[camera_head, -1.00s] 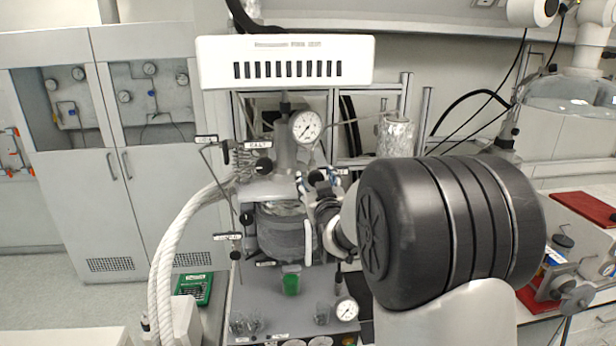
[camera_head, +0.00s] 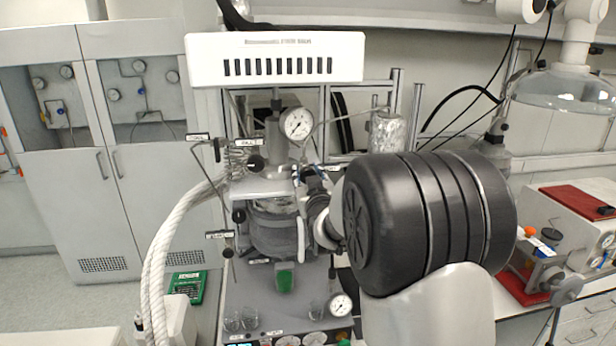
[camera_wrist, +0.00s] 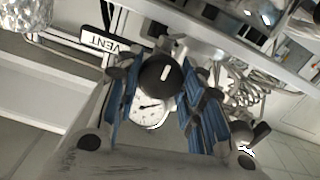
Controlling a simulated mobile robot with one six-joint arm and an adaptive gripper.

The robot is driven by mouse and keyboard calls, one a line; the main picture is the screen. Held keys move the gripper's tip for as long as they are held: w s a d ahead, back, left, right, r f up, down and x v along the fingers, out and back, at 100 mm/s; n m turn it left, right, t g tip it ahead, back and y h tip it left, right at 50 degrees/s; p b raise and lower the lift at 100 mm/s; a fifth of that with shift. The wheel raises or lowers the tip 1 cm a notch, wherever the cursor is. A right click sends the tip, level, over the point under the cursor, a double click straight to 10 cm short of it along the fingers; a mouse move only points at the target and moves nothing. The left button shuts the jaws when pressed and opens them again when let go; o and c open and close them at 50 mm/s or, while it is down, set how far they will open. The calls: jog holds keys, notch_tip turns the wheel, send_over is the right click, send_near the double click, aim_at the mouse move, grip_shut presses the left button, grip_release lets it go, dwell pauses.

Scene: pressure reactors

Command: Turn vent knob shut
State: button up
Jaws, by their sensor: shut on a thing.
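The vent knob (camera_wrist: 153,82) is round and black with a short white mark, seen in the wrist view. The VENT label (camera_wrist: 112,44) is just above and left of it. My gripper (camera_wrist: 160,76) has its blue-padded fingers on both sides of the knob and is shut on it. In the head view my gripper (camera_head: 311,181) is at the right side of the reactor (camera_head: 273,228), below the round gauge (camera_head: 297,124). My own arm hides the knob there.
A second black knob (camera_head: 256,163) sits beside the FILL label at the reactor's left. A thick white hose (camera_head: 160,235) hangs at left. A foil-wrapped vessel (camera_head: 388,131) stands behind my arm. A white box (camera_head: 274,58) hangs above. Glass beakers (camera_head: 240,319) stand below.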

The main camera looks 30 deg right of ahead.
jog(key=shift+c, duration=0.9)
jog(key=shift+b, duration=0.45)
jog(key=m+b, duration=0.3)
jog(key=b, duration=0.1)
jog(key=shift+f, duration=0.2)
jog(key=m+b, duration=0.5)
jog(key=shift+d+b, duration=0.1)
jog(key=shift+b, duration=0.25)
jog(key=m+b, duration=0.3)
jog(key=m, duration=0.1)
jog(key=shift+m, duration=0.4)
jog(key=shift+r+m+b, duration=0.1)
jog(key=shift+m+b, duration=0.65)
jog(key=shift+m, duration=1.85)
jog(key=shift+d, duration=0.1)
